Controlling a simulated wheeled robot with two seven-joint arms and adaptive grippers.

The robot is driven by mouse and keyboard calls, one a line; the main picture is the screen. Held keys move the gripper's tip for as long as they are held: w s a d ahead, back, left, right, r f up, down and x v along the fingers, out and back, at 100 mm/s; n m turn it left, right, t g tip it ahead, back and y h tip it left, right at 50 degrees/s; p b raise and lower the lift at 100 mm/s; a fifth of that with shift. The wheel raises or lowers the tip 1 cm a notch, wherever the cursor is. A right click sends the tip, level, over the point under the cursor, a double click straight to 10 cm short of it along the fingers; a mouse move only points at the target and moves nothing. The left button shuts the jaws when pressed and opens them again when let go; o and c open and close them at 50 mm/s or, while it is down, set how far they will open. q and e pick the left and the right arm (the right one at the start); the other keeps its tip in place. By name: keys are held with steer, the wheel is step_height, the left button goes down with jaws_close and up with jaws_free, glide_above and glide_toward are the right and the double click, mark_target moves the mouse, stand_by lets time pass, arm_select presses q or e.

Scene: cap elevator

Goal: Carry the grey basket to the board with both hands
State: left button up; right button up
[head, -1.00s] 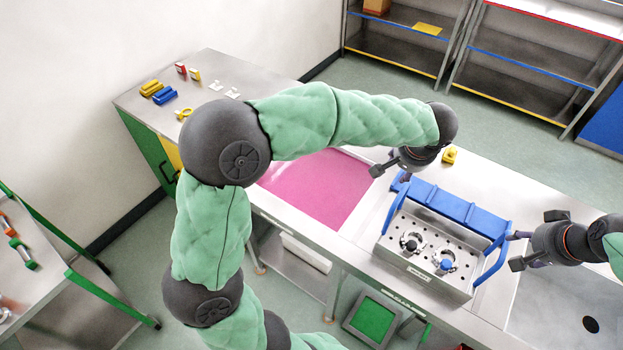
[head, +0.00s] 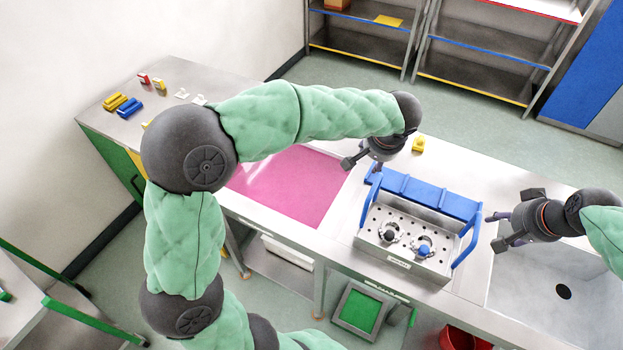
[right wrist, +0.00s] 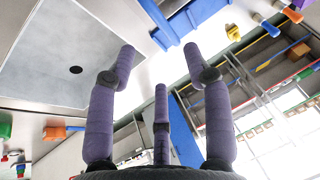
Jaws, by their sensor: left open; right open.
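The grey basket (head: 402,267) stands on the counter. It has a blue back panel (head: 430,192), blue handles at both ends, and two round fittings inside on a perforated plate. The pink board (head: 290,185) lies flat on the counter to its left, partly hidden by my left arm. My left gripper (head: 367,160) is open near the top of the basket's left handle (head: 370,198); contact cannot be told. My right gripper (head: 497,230) is open, just right of the right handle (head: 467,240) and apart from it. The right wrist view shows its spread, empty fingers (right wrist: 160,75) and a blue basket part (right wrist: 158,24).
A sink basin (head: 540,285) lies right of the basket. A small yellow part (head: 418,144) sits behind it. Small yellow, blue and red parts lie at the counter's far left. A red bin (head: 462,338) stands below the front edge. Shelves (head: 480,60) stand behind.

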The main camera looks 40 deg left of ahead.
steer(key=shift+s+d+r+p, duration=0.15)
steer(key=shift+d+r, duration=0.2)
steer(key=shift+d, duration=0.25)
steer(key=shift+s+d+r+p, duration=0.2)
steer(key=shift+d+r, duration=0.2)
steer(key=shift+d, duration=0.25)
steer(key=shift+s+d+r+p, duration=0.15)
steer(key=shift+d+r, duration=0.2)
steer(key=shift+d, duration=0.25)
